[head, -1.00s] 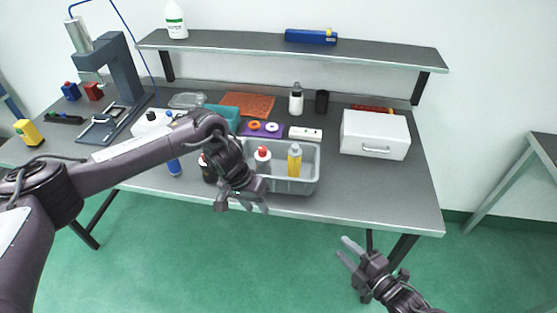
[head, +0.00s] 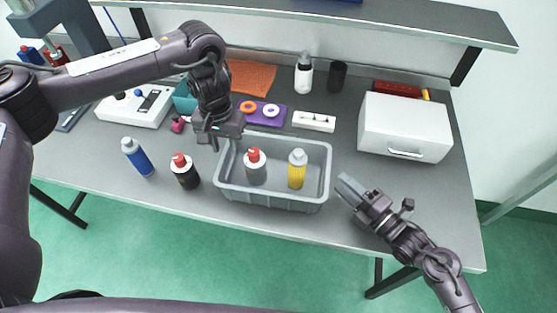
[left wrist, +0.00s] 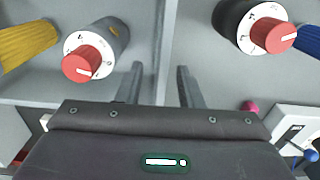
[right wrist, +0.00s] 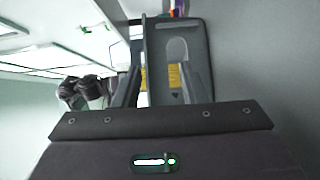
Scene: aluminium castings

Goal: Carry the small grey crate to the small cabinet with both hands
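The small grey crate (head: 275,201) stands on the table near its front edge. My left gripper (head: 212,141) is at the crate's left end. In the left wrist view its open fingers (left wrist: 160,85) stand either side of the crate's wall (left wrist: 160,40). My right gripper (head: 347,188) is just right of the crate's right end, apart from it. In the right wrist view its fingers (right wrist: 163,85) are open towards the crate's end (right wrist: 193,45). The small white cabinet (head: 405,125) is right of the crate.
Clear table lies in front of the cabinet.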

